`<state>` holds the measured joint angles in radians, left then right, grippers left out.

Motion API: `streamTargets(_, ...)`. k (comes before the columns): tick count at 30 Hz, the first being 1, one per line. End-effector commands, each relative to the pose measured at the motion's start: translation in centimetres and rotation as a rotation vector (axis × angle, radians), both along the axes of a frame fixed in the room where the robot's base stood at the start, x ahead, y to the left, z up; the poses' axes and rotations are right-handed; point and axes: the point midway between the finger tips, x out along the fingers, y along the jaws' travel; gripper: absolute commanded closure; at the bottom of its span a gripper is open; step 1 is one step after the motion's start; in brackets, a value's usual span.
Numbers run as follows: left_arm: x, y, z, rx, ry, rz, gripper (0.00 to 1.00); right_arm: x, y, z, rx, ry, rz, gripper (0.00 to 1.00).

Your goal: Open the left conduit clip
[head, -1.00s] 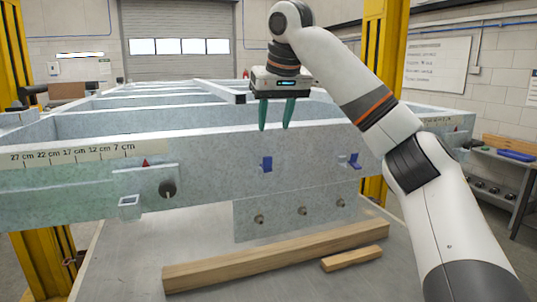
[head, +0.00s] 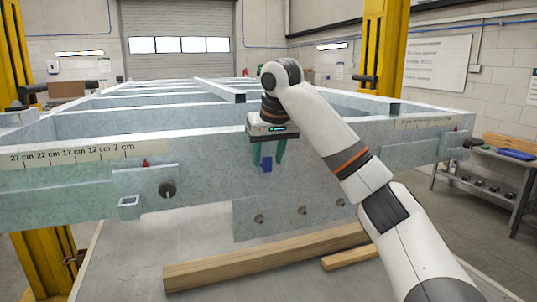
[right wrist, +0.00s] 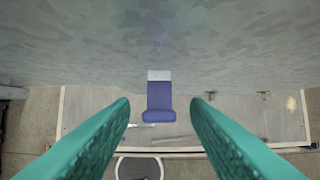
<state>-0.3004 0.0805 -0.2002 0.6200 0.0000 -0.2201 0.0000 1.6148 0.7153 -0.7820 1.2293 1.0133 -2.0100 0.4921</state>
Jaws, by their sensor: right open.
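The left conduit clip (head: 267,166) is a small blue piece on the front face of the grey metal frame beam (head: 215,160). In the right wrist view the clip (right wrist: 159,98) shows as a blue tab with a pale patch at its top, centred between the fingertips. My right gripper (head: 268,160) has two green fingers pointing down, one on each side of the clip. It is open, with a gap between each finger and the clip in the right wrist view. The right clip is hidden behind my right arm. My left gripper is not in view.
A long wooden bar (head: 250,258) and a short wooden block (head: 345,260) lie on the table below. A bracket with a dark knob (head: 167,189) is left of the clip. Yellow posts stand at both sides.

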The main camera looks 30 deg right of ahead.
Motion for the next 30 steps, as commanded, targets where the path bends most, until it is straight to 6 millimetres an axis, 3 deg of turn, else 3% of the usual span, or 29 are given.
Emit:
streamTargets(2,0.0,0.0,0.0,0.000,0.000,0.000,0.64,0.0,0.0,0.0,0.000,0.000,0.000,0.57)
streamTargets(10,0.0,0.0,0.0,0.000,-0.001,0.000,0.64,0.0,0.0,0.0,0.000,0.000,0.000,1.00)
streamTargets(20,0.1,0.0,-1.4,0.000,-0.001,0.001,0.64,-0.2,0.1,-0.4,-0.010,-0.044,0.000,1.00)
streamTargets(30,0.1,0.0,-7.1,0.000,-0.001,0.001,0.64,-1.3,0.4,-1.4,-0.063,-0.270,0.002,1.00)
